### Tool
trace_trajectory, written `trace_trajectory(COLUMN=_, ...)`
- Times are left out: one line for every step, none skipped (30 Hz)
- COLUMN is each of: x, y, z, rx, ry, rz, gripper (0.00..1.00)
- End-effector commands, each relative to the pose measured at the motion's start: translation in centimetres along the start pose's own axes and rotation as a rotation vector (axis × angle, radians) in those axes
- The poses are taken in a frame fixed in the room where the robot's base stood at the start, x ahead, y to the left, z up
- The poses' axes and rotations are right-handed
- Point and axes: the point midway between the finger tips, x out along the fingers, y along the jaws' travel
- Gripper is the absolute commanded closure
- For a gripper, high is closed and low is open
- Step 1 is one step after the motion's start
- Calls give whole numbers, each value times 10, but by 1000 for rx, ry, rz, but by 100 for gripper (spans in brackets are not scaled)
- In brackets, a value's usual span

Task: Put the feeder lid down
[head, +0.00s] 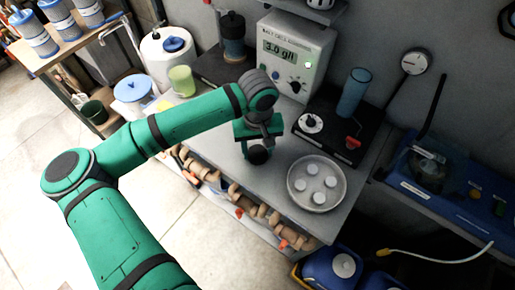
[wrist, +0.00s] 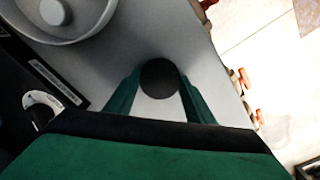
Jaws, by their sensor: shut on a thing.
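My gripper (head: 256,143) is over the grey bench, to the left of the round tray. It is shut on a dark round piece, which I take to be the feeder lid (head: 258,155). In the wrist view the lid (wrist: 160,78) sits between the two green fingers (wrist: 157,92), with the pale bench top behind it. I cannot tell whether the lid touches the bench (head: 238,188) or hangs just above it.
A round tray (head: 292,200) with several white discs stands to the right. Behind it is a black unit (head: 325,145) with a blue tube (head: 354,92) and knobs. A salt cell box (head: 290,52) stands at the back. Wooden pegs line the bench front.

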Motion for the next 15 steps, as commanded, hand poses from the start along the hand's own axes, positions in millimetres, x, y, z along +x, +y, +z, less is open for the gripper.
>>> trace_trajectory(x=1, y=0, z=0, rx=0, ry=0, rz=-1, gripper=76)
trace_trajectory(x=1, y=0, z=0, rx=0, ry=0, rz=0, gripper=44)
trace_trajectory(x=1, y=0, z=0, rx=0, ry=0, rz=0, gripper=34)
trace_trajectory(x=1, y=0, z=0, rx=-1, ry=0, rz=0, gripper=32)
trace_trajectory(x=1, y=0, z=0, rx=0, ry=0, rz=0, gripper=32)
trace_trajectory(x=1, y=0, z=0, rx=-1, ry=0, rz=0, gripper=32)
trace_trajectory(x=1, y=0, z=0, rx=0, ry=0, rz=0, gripper=32)
trace_trajectory(x=1, y=0, z=0, rx=0, ry=0, rz=0, gripper=32)
trace_trajectory(x=1, y=0, z=0, rx=0, ry=0, rz=0, gripper=32)
trace_trajectory(x=1, y=0, z=0, rx=0, ry=0, rz=0, gripper=32)
trace_trajectory(x=1, y=0, z=0, rx=0, ry=0, rz=0, gripper=32)
trace_trajectory(x=0, y=0, z=0, rx=0, ry=0, rz=0, gripper=32)
trace_trajectory(x=0, y=0, z=0, rx=0, ry=0, rz=0, gripper=32)
trace_trajectory(x=-1, y=0, z=0, rx=0, ry=0, rz=0, gripper=32)
trace_trajectory(x=-4, y=0, z=0, rx=0, ry=1, rz=0, gripper=32)
